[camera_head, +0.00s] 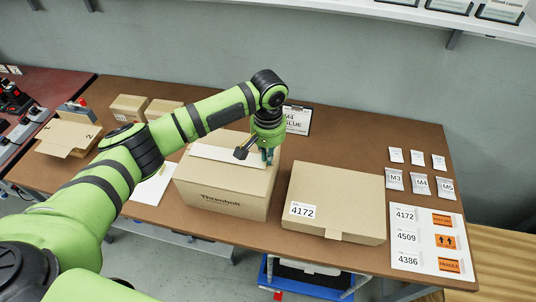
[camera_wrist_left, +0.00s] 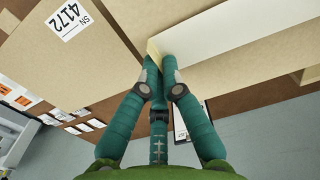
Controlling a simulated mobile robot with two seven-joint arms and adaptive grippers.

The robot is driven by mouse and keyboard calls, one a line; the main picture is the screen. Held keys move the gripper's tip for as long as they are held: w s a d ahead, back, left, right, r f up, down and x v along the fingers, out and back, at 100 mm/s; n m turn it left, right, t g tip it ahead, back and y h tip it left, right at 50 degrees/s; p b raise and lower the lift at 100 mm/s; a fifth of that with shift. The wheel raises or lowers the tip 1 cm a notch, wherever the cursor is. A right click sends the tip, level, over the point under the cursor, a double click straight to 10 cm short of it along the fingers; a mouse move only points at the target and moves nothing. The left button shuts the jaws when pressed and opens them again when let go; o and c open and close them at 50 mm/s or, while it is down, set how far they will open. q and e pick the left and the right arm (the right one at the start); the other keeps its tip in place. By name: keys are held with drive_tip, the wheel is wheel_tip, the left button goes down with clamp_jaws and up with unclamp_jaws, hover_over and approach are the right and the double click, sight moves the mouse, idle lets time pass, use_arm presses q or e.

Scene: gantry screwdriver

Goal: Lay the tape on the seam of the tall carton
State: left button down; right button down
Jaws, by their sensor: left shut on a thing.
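The tall carton (camera_head: 225,196), marked "Threnbolt", stands closed in the middle of the table. A white strip of tape (camera_head: 222,154) runs lengthwise along its top, over the seam area; I cannot tell whether it is pressed flat everywhere. My left gripper (camera_head: 267,156) is at the right end of the tape, at the carton's top edge. In the left wrist view its fingers (camera_wrist_left: 159,68) are shut on the end of the tape (camera_wrist_left: 235,28), which shows a beige tab between the fingertips. The seam is hidden under the tape and fingers. My right gripper is not in view.
A flat carton (camera_head: 336,199) labelled 4172 lies just right of the tall one. Labels on a sheet (camera_head: 425,240) and small packets (camera_head: 420,184) lie further right. A clipboard (camera_head: 297,119) is behind my gripper. Small boxes (camera_head: 129,107) and an open carton (camera_head: 68,138) sit left.

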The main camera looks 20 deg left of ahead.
use_arm(q)
drive_tip(key=shift+f+p, duration=0.25)
drive_tip(key=shift+p, duration=0.25)
idle(1.0)
drive_tip(key=c, duration=1.3)
unclamp_jaws()
drive_tip(key=shift+c, duration=0.2)
